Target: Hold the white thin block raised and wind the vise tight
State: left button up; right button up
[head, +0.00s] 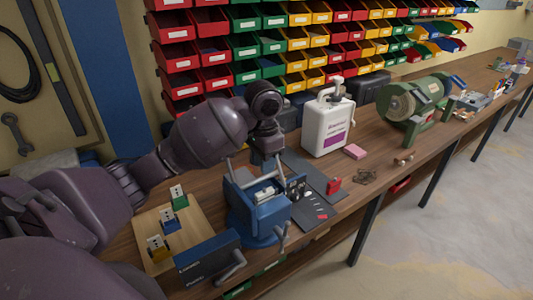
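A blue vise (257,222) stands at the front edge of the wooden bench, its handle (282,236) hanging at the front right. A small whitish piece (264,193) shows between its jaws; I cannot tell whether it is the white thin block. My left gripper (262,168) points down just above and behind the jaws. Its fingers are partly hidden, so its opening and any grip are unclear. White socket-like blocks on green (180,200), blue (168,222) and yellow (159,250) bases stand on a wooden board (192,224) left of the vise. My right gripper is out of view.
A dark mat (312,178) and a red piece (334,186) lie right of the vise. Behind are a white jug (326,125), a pink block (354,151) and a green grinder (415,105).

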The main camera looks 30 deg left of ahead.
aim_at(264, 188)
pick_arm(q)
notch_tip(264, 188, down, 8)
jog(key=shift+w+f, duration=0.1)
jog(key=shift+f, duration=0.15)
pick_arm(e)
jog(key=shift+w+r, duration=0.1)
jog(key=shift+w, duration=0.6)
pick_arm(q)
jog(key=shift+c, duration=0.3)
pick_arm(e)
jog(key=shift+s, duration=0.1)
pick_arm(q)
grip_shut()
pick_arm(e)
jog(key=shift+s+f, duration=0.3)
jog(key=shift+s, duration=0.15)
pick_arm(q)
jog(key=shift+r, duration=0.15)
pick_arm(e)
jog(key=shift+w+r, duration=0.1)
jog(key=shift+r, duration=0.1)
pick_arm(q)
jog(key=shift+r+p, duration=0.2)
jog(key=shift+p, duration=0.2)
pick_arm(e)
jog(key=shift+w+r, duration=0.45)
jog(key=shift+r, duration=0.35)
